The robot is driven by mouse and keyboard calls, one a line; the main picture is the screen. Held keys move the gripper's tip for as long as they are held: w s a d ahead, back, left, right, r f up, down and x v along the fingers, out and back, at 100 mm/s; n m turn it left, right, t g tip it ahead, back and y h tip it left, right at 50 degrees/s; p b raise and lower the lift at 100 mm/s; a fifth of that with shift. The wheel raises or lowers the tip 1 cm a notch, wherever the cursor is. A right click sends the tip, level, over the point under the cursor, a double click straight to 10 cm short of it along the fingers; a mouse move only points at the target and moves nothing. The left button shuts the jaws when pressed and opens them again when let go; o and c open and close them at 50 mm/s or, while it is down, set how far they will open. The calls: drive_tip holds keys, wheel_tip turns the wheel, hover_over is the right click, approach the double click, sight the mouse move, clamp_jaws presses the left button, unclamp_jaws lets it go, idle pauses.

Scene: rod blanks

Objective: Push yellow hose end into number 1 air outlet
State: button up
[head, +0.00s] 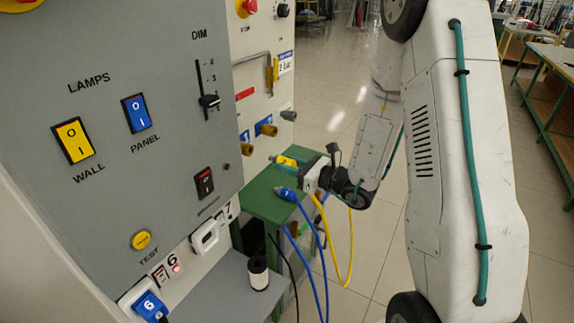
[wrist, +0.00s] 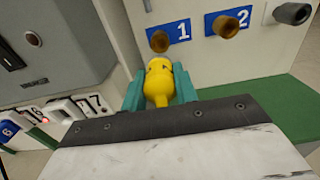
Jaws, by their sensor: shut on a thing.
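My gripper (wrist: 160,92) has teal fingers shut around the yellow hose end (wrist: 159,80). In the head view the yellow hose end (head: 287,161) shows at my gripper (head: 292,167), and its yellow hose (head: 348,255) hangs in a loop below. The number 1 air outlet (wrist: 160,42) is a brass fitting beside a blue "1" plate (wrist: 183,31), straight ahead of the hose end's tip. In the head view the outlet (head: 247,149) is left of the hose end, with a gap between them. The fingers partly hide the hose end's sides.
The number 2 outlet (wrist: 229,27) and a grey fitting (wrist: 292,13) are to the right on the panel. A blue hose end (head: 287,193) lies on the green shelf (head: 262,200) below my gripper. A grey control box (wrist: 60,50) stands out on the left.

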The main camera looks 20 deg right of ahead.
sight(272, 158)
drive_tip(key=shift+s+d, duration=0.1)
drive_tip(key=shift+x, duration=2.95)
drive_tip(key=shift+x, duration=1.65)
drive_tip(key=o, duration=1.1)
drive_tip(key=shift+o, duration=0.2)
drive_tip(key=v, duration=0.7)
drive_tip(key=shift+s+d, duration=0.2)
drive_tip(key=shift+s, duration=0.15)
